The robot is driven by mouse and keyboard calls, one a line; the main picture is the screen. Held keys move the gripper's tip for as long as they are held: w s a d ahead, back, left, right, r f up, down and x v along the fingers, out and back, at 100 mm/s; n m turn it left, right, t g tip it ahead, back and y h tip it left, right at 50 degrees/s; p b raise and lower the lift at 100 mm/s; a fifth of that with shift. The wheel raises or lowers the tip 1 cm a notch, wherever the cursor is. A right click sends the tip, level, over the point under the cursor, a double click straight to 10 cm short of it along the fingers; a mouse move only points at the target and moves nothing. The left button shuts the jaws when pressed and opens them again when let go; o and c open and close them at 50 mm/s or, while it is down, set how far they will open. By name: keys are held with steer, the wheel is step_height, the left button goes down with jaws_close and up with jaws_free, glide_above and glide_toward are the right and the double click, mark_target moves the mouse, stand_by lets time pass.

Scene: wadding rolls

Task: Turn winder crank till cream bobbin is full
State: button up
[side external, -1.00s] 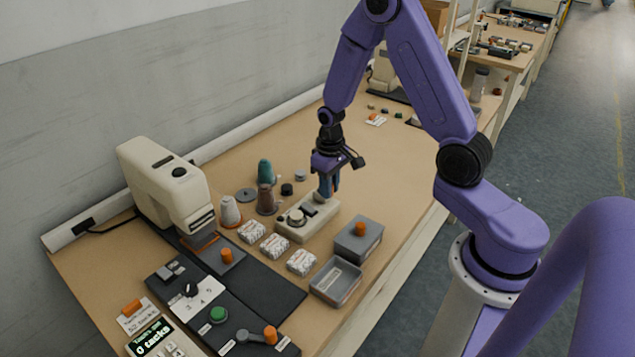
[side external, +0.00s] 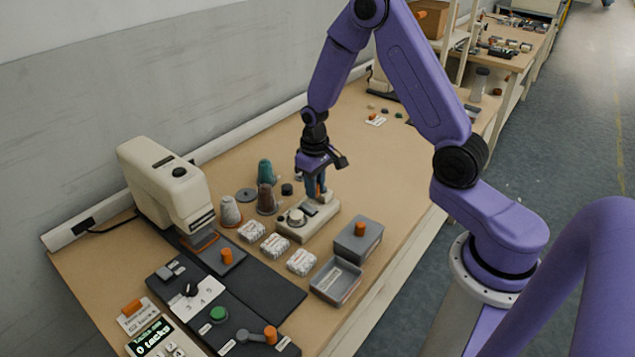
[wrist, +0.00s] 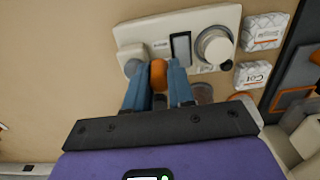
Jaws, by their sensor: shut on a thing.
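The cream winder (side external: 322,222) sits on the bench and also shows at the top of the wrist view (wrist: 138,34). A round cream bobbin (side external: 296,216) stands at its near end and shows in the wrist view (wrist: 215,46) beside a small dark window. My gripper (side external: 317,193) is low at the winder's far end. In the wrist view my gripper (wrist: 158,82) has its blue fingers shut on the orange crank knob (wrist: 158,72), one on each side. The crank arm (wrist: 134,67) is partly hidden by the fingers. How full the bobbin is cannot be told.
Thread cones (side external: 266,198) stand close on the wall side of the winder. A cream machine (side external: 165,185) stands left.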

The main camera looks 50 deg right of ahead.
steer(key=shift+w+d, duration=0.15)
steer(key=shift+d, duration=0.1)
steer(key=shift+w+d, duration=0.4)
steer(key=shift+w, duration=0.4)
steer(key=shift+s, duration=0.1)
steer(key=shift+w+d+f, duration=0.1)
steer(key=shift+w+d, duration=0.3)
steer(key=shift+d, duration=0.4)
steer(key=o, duration=0.8)
steer(key=shift+a, duration=0.1)
steer(key=shift+c, duration=0.2)
steer(key=shift+w, duration=0.1)
